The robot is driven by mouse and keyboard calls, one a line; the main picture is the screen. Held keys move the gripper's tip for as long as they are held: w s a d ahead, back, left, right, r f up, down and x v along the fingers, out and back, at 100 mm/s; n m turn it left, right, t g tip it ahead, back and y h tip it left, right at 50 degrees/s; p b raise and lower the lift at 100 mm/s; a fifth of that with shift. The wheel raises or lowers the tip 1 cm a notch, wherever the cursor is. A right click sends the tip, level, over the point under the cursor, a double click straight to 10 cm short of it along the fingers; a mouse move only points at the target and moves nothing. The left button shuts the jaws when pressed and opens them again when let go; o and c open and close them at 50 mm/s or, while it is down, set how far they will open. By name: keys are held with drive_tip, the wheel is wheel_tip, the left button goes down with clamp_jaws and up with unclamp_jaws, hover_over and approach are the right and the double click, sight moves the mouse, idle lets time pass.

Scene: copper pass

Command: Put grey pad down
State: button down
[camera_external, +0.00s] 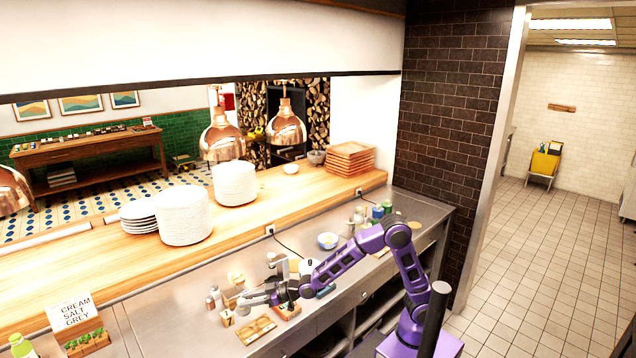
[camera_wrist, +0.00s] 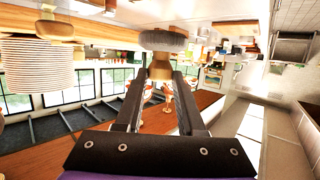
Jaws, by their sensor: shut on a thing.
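My gripper (camera_wrist: 162,82) points away from the camera in the wrist view, its two dark fingers closed on the brownish stem of the grey pad (camera_wrist: 165,40). The pad is a round grey disc just beyond the fingertips. In the external view my gripper (camera_external: 245,299) is low over the steel counter (camera_external: 185,322), above and left of a light wooden board (camera_external: 256,330). The pad is too small to tell apart from the gripper there. Whether it touches anything below is unclear.
Small bottles (camera_external: 213,297) and a small wooden block (camera_external: 227,318) stand close to my gripper. A sign reading "CREAM SALT GREY" (camera_external: 72,312) stands at the left. A bowl (camera_external: 328,241) is farther back. Plate stacks (camera_external: 184,217) sit on the wooden ledge.

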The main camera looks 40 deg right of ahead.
wheel_tip(320, 180, down, 10)
drive_tip(key=shift+f+b, duration=0.15)
drive_tip(key=shift+b, duration=0.45)
drive_tip(key=shift+f+b, duration=0.35)
drive_tip(key=shift+b, duration=0.15)
drive_tip(key=c, duration=0.5)
unclamp_jaws()
